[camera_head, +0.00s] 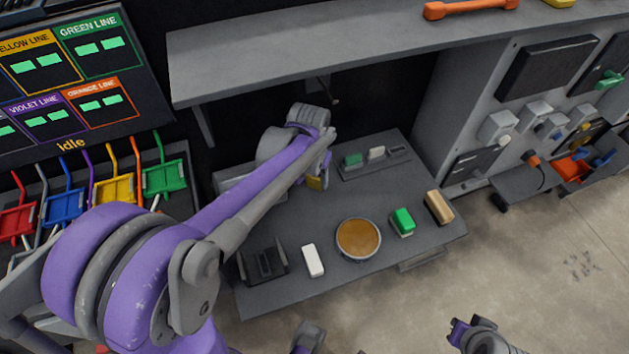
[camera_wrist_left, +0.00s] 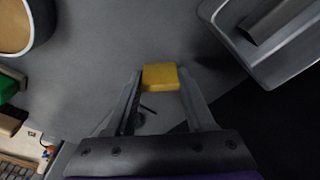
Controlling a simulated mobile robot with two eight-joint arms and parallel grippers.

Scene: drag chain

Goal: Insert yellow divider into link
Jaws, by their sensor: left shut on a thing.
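My left gripper (camera_head: 318,180) is shut on the yellow divider (camera_head: 314,184), a small block held over the middle of the grey bench. In the left wrist view the divider (camera_wrist_left: 161,77) sits between the two fingertips (camera_wrist_left: 160,85), its flat face showing. A light grey fixture with a raised bar (camera_wrist_left: 280,25) fills the top right of that view, apart from the divider. I cannot tell which part is the link; my left arm hides part of the bench. A grey and purple part at the bottom right may be my right gripper (camera_head: 475,335), but its fingers are unclear.
On the bench (camera_head: 350,295) are a round bowl (camera_head: 358,238), a white block (camera_head: 313,260), a green block (camera_head: 402,222), a tan block (camera_head: 439,207) and a dark holder (camera_head: 262,264). A slotted tray (camera_head: 372,170) lies behind. A shelf (camera_head: 300,50) overhangs the back.

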